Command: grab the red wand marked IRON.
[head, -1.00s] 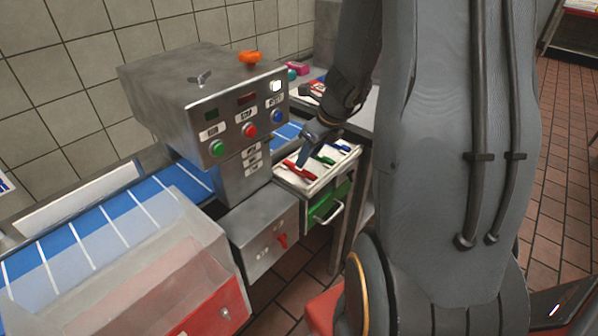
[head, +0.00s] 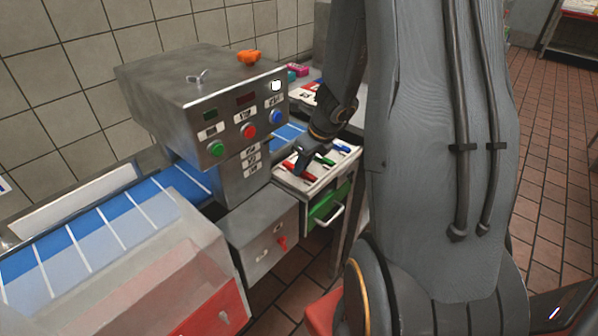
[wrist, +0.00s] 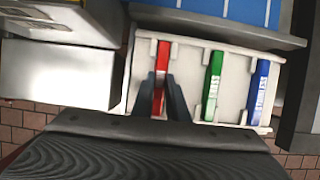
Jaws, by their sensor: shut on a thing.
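The red wand (wrist: 163,62) lies in the left slot of a white tray (wrist: 190,82), seen in the wrist view. Any lettering on it is too small to read or hidden. My gripper (wrist: 159,82) is shut on its near part, one dark finger on each side. In the head view the red wand (head: 290,167) shows at the tray's left, with my gripper (head: 301,172) down at it. A green wand (wrist: 213,78) and a blue wand (wrist: 259,86) lie in slots to the right, apart from my fingers.
A grey steel machine (head: 180,90) with coloured buttons stands left of the tray. A steel box with a red knob (head: 282,243) is below it. A blue striped belt (head: 100,225) runs at left. A green drawer (head: 325,203) is under the tray.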

